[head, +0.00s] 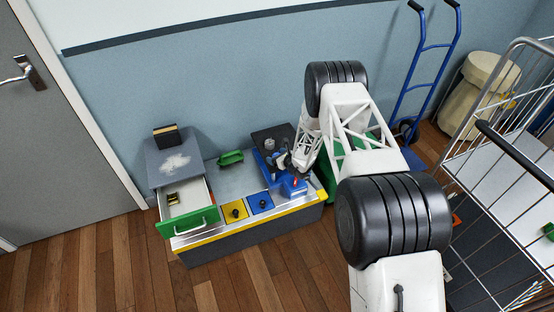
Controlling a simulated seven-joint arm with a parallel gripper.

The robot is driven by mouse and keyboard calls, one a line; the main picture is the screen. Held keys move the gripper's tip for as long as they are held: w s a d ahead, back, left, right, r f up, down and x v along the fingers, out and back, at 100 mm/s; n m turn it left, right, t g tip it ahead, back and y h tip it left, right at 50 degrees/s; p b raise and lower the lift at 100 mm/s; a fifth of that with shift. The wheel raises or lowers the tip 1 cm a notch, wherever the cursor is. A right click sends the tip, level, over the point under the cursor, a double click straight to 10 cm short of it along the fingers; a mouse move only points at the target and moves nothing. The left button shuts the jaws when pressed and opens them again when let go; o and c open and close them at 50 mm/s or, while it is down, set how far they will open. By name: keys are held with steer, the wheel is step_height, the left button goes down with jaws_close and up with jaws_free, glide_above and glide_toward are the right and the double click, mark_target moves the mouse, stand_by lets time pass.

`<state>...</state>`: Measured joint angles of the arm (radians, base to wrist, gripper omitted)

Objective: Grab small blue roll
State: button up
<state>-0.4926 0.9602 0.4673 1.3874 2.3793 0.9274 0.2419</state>
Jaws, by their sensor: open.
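My gripper (287,163) is small and dark in the head view, at the lower end of my white arm. It is over the right part of the low workbench (232,177). Blue items lie close around it: a blue piece (264,164) just left of it and a blue block (294,188) with a red bit just below it. I cannot tell which of these, if any, is the small blue roll. The fingers are open; the gap between them is too small to see clearly, and my arm hides part of the bench.
An open drawer (183,196) with a green front sticks out at the bench's left, a small yellow-and-dark item inside. Yellow (235,211) and blue (260,203) square plates sit at the front edge. A green tray (230,158) lies behind. A wire cart (500,160) stands right.

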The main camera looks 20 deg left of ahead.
steer(key=shift+c, duration=0.4)
steer(key=c, duration=0.9)
steer(key=shift+r, duration=0.2)
steer(key=shift+r, duration=1.55)
steer(key=s+d, duration=0.3)
steer(key=s, duration=0.1)
steer(key=s+d+r, duration=0.1)
steer(key=s+d, duration=0.2)
steer(key=s, duration=0.2)
steer(key=s+d, duration=0.2)
steer(key=s, duration=0.2)
steer(key=shift+s+d+r, duration=0.2)
steer(key=shift+d+r, duration=0.05)
steer(key=shift+d, duration=0.15)
